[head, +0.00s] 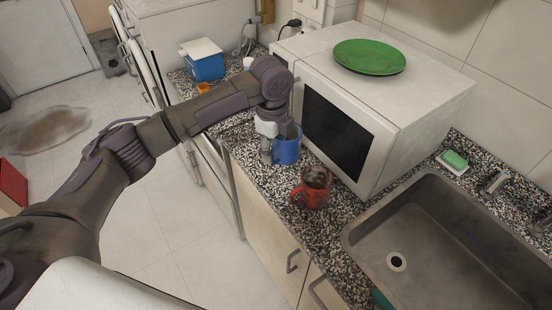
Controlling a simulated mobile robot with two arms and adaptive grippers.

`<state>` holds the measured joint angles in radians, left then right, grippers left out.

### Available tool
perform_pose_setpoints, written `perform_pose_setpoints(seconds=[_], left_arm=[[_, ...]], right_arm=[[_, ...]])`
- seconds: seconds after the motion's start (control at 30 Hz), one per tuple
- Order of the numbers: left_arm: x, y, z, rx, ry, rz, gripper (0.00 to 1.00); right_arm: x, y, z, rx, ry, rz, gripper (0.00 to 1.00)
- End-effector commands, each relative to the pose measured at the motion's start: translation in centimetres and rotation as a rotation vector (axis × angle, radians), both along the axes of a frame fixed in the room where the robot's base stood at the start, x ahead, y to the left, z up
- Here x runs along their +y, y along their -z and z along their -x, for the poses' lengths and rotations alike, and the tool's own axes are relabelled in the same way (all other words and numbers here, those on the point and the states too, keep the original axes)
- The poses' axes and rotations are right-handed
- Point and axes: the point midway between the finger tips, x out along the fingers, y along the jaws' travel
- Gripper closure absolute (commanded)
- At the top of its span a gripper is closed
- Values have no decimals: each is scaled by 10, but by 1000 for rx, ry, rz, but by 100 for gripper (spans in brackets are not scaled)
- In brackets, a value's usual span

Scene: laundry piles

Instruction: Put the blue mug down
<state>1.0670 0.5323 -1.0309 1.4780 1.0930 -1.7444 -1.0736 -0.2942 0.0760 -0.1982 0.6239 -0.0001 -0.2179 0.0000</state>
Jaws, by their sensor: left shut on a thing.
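The blue mug (287,151) is at the front of the speckled counter, just left of the microwave's dark door. My left gripper (268,150) comes down from above and is shut on the mug at its left side. The gripper's fingers and wrist hide part of the mug's rim and left side. The mug looks upright; I cannot tell whether its base touches the counter. My right gripper is not in view.
A red mug (312,188) stands on the counter (330,232) in front of the microwave (395,125). A green plate (369,57) lies on the microwave. The sink (450,250) is at the right, with a green sponge (455,159) behind it. A blue-and-white box (204,66) stands farther back.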

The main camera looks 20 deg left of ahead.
Motion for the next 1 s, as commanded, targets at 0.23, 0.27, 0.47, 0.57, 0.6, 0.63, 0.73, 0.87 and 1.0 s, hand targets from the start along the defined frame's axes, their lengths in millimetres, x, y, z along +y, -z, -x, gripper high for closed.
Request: perform_pose_setpoints(seconds=[0.23, 0.27, 0.47, 0.57, 0.6, 0.63, 0.73, 0.87, 1.0], left_arm=[[0, 20, 0, 0, -2, 0, 100], [0, 25, 0, 0, -2, 0, 100], [0, 47, 0, -3, -1, 1, 100], [0, 47, -1, -4, -1, 1, 100], [0, 47, 0, -4, -1, 1, 100], [0, 47, 0, -4, -1, 1, 100], [-1, 48, 0, -3, -1, 2, 100], [0, 50, 0, -2, -1, 1, 36], [0, 50, 0, -2, -1, 1, 24]], right_arm=[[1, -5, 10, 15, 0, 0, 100], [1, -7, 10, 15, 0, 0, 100], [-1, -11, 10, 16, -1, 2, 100], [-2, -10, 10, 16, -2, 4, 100], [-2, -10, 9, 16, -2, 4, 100], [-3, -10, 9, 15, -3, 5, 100], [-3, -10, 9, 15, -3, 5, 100], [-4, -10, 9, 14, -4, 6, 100], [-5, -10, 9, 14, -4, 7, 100]])
